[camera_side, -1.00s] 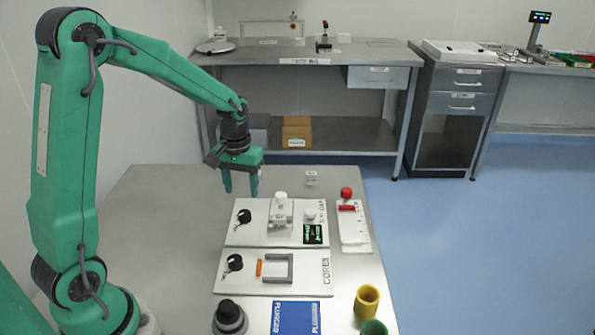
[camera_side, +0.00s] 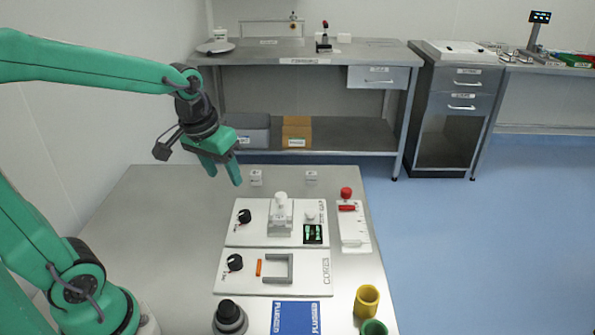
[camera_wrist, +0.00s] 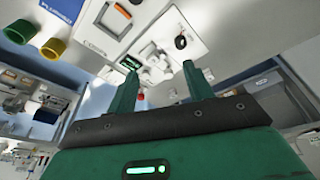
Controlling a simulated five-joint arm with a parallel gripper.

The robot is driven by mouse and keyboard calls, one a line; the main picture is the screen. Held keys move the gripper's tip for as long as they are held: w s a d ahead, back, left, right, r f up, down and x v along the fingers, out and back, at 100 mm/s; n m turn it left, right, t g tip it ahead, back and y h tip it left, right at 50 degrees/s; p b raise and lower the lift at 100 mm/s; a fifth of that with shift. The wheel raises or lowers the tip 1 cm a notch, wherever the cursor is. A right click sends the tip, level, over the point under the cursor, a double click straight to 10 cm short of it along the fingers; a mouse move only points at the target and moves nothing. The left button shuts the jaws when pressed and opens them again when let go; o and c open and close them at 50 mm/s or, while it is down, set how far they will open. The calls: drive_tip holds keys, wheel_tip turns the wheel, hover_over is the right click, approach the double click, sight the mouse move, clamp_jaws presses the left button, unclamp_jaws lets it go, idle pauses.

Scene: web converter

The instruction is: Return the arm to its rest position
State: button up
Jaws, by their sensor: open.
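My gripper (camera_side: 224,176) is green and hangs above the far left part of the steel table (camera_side: 150,215), tilted, with its two fingers apart and nothing between them. The fingers also show apart in the wrist view (camera_wrist: 158,85). My arm reaches in from the left, its upper link near level and its lower link leaning back to the left. The gripper is clear of the table and of the boards on it.
Two white boards stand on the table: one with a display and white knob (camera_side: 281,198), one with a grey bracket (camera_side: 278,268). The table's left is clear.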

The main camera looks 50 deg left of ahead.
drive_tip(key=s+d+r+m+t, duration=0.2)
drive_tip(key=s+d+r, duration=0.1)
drive_tip(key=s, duration=0.5)
drive_tip(key=shift+s+d+m+t, duration=0.3)
drive_tip(key=shift+s+m, duration=0.1)
